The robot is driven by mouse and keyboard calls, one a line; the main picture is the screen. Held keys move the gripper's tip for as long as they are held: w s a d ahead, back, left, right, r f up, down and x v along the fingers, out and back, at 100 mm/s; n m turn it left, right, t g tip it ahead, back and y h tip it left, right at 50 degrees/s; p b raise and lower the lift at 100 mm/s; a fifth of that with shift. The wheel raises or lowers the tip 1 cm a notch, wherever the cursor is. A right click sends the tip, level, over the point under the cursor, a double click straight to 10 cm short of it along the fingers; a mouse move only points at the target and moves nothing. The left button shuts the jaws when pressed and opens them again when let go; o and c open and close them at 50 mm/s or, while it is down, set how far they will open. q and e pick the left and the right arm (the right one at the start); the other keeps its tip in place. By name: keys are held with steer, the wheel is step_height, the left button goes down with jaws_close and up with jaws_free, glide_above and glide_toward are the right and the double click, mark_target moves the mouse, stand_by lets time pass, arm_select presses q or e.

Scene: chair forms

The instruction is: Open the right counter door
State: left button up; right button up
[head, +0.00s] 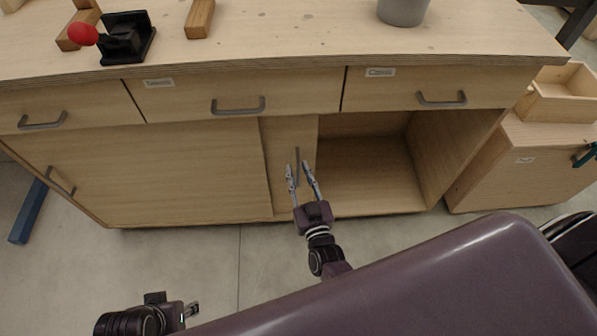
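The wooden counter (350,45) has sliding doors below its drawers. The right counter door (277,140) shows as a narrow strip, mostly behind the left door (160,175). To its right the compartment (365,170) is open and looks empty. The right door's upright grey handle (297,157) is near the strip's middle. My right gripper (298,165) is at this handle, its fingers apart on either side of it; I see no clear contact. My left gripper (190,311) shows only in part at the bottom left, and its fingers cannot be made out.
Three drawers with grey handles run above the doors. A black device with a red knob (83,34), wood blocks (200,18) and a grey pot (402,10) stand on top. A wooden cabinet (500,170) with an open box (565,95) stands at right.

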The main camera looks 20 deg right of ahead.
steer(key=shift+s, duration=0.1)
steer(key=s+a, duration=0.1)
steer(key=s, duration=1)
steer(key=shift+s, duration=0.4)
